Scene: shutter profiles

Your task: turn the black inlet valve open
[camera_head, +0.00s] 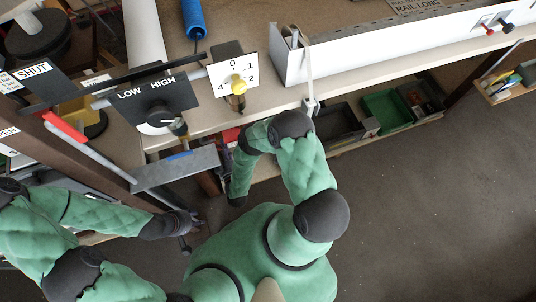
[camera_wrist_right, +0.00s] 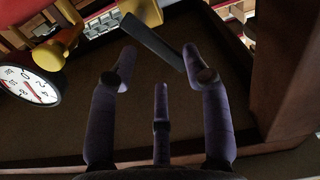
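In the right wrist view a dark flat bar (camera_wrist_right: 153,42), which looks like the black valve's lever, slants across beyond my right gripper (camera_wrist_right: 160,68). That gripper's dark fingers are spread, with nothing held. The bar's lower end shows between the two outer fingertips; I cannot tell whether it touches either. In the head view my right arm bends down at the bench's front edge, and its fingers are hidden. My left gripper (camera_head: 188,224) is low at the left, in front of the bench; its fingers are too small and dark to read. The inlet valve cannot be picked out in the head view.
A yellow handle (camera_wrist_right: 56,48) and a round gauge (camera_wrist_right: 29,86) are left of the bar. The head view shows a LOW/HIGH plate (camera_head: 150,104), a numbered dial plate (camera_head: 234,72) and a grey metal plate (camera_head: 176,169) near my arms. Open floor (camera_head: 430,210) lies right.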

